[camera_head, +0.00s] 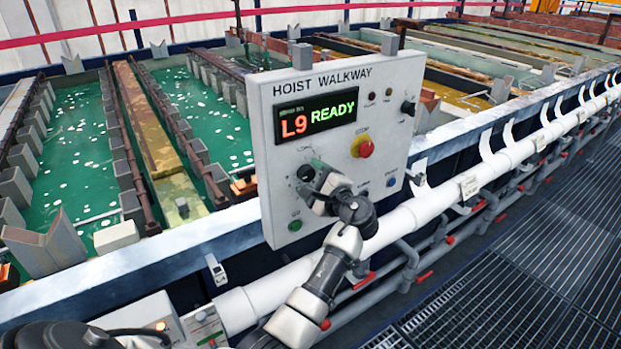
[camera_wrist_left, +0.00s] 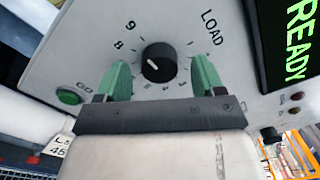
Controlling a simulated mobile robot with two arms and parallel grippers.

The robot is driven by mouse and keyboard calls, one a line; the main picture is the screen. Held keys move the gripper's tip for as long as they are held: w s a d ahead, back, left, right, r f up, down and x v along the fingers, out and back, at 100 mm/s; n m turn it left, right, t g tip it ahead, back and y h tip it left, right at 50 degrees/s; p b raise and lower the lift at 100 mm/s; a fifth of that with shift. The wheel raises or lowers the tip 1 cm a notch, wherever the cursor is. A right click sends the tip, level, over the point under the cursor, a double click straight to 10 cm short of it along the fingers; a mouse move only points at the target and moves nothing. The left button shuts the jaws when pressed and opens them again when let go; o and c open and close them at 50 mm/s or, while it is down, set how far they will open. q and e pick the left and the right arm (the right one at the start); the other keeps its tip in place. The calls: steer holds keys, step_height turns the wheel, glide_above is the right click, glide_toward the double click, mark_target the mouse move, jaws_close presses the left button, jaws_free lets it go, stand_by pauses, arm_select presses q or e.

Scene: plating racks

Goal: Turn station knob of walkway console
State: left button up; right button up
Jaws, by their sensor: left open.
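The walkway console (camera_head: 262,150) is a light grey panel labelled HOIST WALKWAY, with a display (camera_head: 316,117) reading "L9 READY". The station knob (camera_head: 306,173) is round and black, at the panel's lower left. In the left wrist view the knob (camera_wrist_left: 158,62) has a white pointer mark, with the numbers 8 and 9 and the word LOAD on the dial around it. My left gripper (camera_head: 313,187) is open in front of the panel. In the left wrist view its green fingers (camera_wrist_left: 162,77) stand on either side of the knob; I cannot tell whether they touch it. My right gripper is not in view.
A red stop button (camera_head: 365,149) on a yellow base, a green GO button (camera_head: 295,225), a blue button (camera_head: 391,182) and a small black switch (camera_head: 407,108) share the panel. Tanks of green liquid (camera_head: 75,150) lie behind. A white pipe (camera_head: 430,205) runs below; grating (camera_head: 540,270) lies right.

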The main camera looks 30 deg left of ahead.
arm_select(q)
steer(key=b+v, duration=0.3)
steer(key=v, duration=0.6)
steer(key=shift+d, duration=0.4)
steer(key=shift+s, duration=0.1)
